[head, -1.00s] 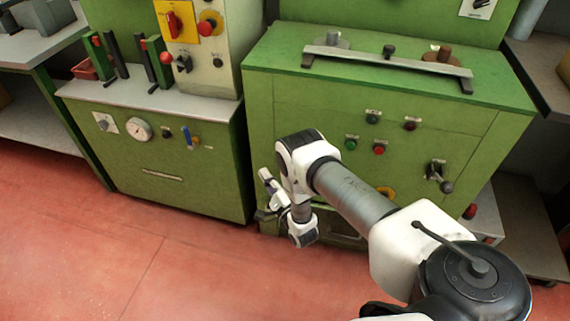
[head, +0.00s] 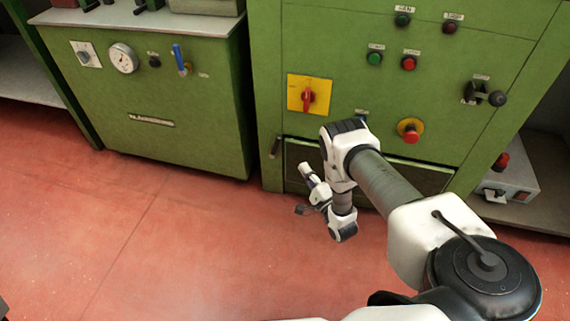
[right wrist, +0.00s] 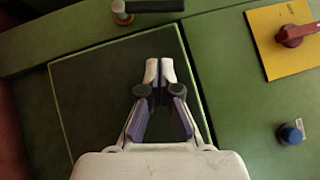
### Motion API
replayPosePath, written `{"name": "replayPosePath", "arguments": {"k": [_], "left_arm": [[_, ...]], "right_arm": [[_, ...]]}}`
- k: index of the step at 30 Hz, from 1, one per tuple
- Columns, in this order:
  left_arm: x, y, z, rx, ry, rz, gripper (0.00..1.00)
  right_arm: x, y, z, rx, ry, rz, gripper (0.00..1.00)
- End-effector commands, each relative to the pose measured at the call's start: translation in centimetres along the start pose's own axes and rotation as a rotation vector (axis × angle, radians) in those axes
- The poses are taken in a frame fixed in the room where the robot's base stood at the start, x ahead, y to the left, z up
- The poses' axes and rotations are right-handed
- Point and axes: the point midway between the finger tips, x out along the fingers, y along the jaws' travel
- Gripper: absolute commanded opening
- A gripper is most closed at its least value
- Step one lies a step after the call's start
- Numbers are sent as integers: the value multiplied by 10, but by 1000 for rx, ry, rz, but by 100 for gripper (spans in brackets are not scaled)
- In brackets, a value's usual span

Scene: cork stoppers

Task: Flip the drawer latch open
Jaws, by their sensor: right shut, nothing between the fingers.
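The drawer latch is a dark upright lever (head: 276,147) at the left edge of the drawer front (head: 420,176) low on the green machine. In the right wrist view the latch shows as a black bar (right wrist: 155,5) with a round pale pivot at its left end, partly cut off by the top edge. The dark green drawer panel (right wrist: 95,75) lies below it there. My right gripper (head: 302,210) is in front of the drawer, below and right of the latch, not touching it. In the right wrist view its fingertips (right wrist: 159,70) are together and empty. My left gripper is out of view.
A yellow plate with a red rotary switch (head: 309,95) is above the drawer. A red mushroom button (head: 409,130) and several small buttons are farther right. A blue knob (right wrist: 291,133) is right of my fingers. A second green cabinet (head: 150,110) stands left. The red floor (head: 120,240) is clear.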

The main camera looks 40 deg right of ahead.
Motion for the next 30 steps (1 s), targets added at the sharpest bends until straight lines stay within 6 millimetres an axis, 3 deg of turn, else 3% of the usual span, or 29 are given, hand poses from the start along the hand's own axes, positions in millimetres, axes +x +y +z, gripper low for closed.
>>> {"name": "replayPosePath", "arguments": {"k": [1,3,10,15,30], "left_arm": [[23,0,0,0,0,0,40],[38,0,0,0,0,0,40],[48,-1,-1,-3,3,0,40],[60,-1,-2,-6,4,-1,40],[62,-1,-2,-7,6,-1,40]], "right_arm": [[0,10,-1,4,1,-3,0],[2,9,0,10,2,-5,0],[55,1,2,8,-2,-7,0],[74,1,24,8,-3,-4,0],[85,-2,31,4,-1,0,0]]}}
